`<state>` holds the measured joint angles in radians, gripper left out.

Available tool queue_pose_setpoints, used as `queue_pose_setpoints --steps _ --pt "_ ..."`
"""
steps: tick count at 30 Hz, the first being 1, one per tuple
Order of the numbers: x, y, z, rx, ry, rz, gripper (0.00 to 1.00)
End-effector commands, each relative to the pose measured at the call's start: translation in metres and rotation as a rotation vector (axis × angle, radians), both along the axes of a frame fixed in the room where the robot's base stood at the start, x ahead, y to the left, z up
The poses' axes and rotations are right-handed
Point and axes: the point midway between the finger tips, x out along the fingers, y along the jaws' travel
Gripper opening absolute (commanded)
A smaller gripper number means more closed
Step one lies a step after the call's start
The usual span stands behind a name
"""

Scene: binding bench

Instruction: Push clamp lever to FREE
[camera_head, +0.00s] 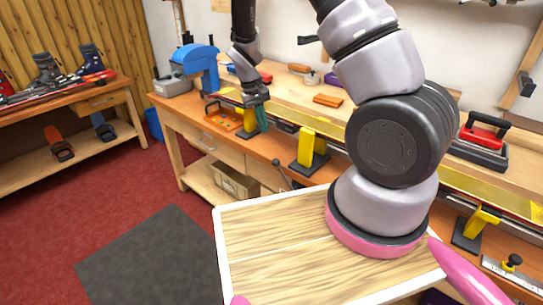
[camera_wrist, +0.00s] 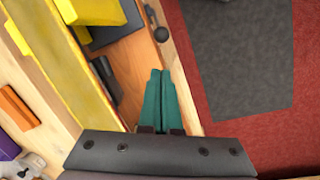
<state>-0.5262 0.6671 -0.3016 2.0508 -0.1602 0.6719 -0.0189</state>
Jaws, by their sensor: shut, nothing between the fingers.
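A lever with a dark ball knob (camera_head: 276,162) sticks out at the front edge of the bench, below the yellow jaw block (camera_head: 307,150). In the wrist view the knob (camera_wrist: 161,34) lies near the top, ahead of my fingertips and apart from them. No FREE marking is readable. My gripper (camera_head: 262,126) has teal fingers and hangs over the bench's front edge, left of the lever. In the wrist view its fingers (camera_wrist: 161,72) are together and empty. The lever's foot is cut off by that view's top edge.
A yellow strip (camera_wrist: 45,55) runs along the bench, with a black part (camera_wrist: 104,80) near my fingers. Red carpet and a grey mat (camera_head: 160,260) lie open in front.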

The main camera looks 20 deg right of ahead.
Motion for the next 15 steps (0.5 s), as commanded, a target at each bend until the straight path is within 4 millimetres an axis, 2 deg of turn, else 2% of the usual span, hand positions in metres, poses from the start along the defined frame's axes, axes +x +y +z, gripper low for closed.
queue_pose_setpoints --steps 1,5,15 --pt "0.000 0.000 -0.011 -0.016 0.011 0.013 0.00" --pt "0.000 0.000 -0.025 -0.037 0.025 0.034 0.00" --pt "0.000 0.000 -0.027 -0.041 0.026 0.037 0.00"
